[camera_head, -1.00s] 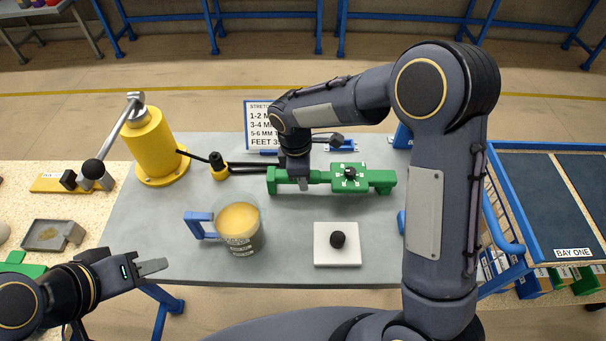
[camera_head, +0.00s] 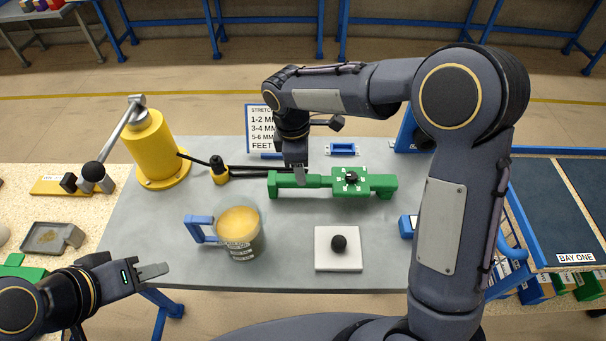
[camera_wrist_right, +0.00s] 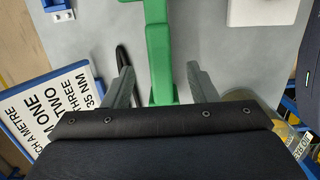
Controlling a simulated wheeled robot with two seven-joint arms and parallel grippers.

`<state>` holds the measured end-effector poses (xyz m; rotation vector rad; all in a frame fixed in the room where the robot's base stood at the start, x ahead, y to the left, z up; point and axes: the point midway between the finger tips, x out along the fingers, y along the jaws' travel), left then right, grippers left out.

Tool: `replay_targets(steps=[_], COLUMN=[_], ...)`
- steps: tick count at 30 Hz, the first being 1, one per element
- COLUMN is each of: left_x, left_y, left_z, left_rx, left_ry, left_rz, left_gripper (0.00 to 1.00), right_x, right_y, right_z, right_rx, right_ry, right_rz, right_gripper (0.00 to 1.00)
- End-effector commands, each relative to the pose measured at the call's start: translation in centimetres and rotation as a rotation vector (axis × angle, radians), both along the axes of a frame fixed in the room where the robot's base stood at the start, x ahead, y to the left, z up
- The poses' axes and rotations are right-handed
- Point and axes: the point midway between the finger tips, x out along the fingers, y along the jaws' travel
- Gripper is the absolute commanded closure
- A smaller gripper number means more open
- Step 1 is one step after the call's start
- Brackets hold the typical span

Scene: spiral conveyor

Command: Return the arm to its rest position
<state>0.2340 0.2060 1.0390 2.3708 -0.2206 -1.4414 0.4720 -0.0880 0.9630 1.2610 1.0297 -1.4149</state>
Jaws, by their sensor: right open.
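My right arm reaches in from the right of the head view and bends over the grey table (camera_head: 190,265). Its gripper (camera_head: 298,175) is above the left end of a green tool (camera_head: 325,181). In the right wrist view my right gripper (camera_wrist_right: 158,85) is open. Its two fingers stand apart on either side of the green tool's bar (camera_wrist_right: 161,60), with nothing held and a gap on both sides.
A yellow pump (camera_head: 151,150) with a lever stands at the back left. A mug-like container (camera_head: 241,240) with a blue handle and a white block (camera_head: 338,262) with a black knob stand in front. A sign (camera_head: 259,128) stands behind. A blue rack (camera_head: 540,262) is on the right.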

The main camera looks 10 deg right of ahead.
Motion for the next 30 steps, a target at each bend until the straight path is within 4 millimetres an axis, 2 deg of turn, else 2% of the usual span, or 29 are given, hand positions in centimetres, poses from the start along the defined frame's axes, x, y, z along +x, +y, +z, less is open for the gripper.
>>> replay_targets(steps=[6,20,23,26,30], left_x=[0.0,0.0,0.0,0.0,0.0], left_y=[0.0,0.0,0.0,0.0,0.0], left_z=[-0.1,-0.1,0.0,-0.1,-0.1], left_rx=[0.0,0.0,0.0,0.0,0.0], left_ry=[0.0,0.0,0.0,0.0,0.0], left_rz=[0.0,0.0,0.0,0.0,0.0], left_gripper=[0.64,0.64,0.64,0.64,0.64], right_x=[0.0,-0.1,-0.9,-2.6,-6.3], right_y=[0.2,-0.1,-1.3,-3.6,-7.0], right_z=[1.6,1.9,3.0,4.8,7.2], right_rx=[0.0,0.005,0.036,0.093,0.197], right_ry=[0.0,-0.004,-0.018,-0.046,-0.091], right_rz=[0.0,-0.013,-0.076,-0.2,-0.431], right_gripper=[0.48,0.48,0.48,0.48,0.48])
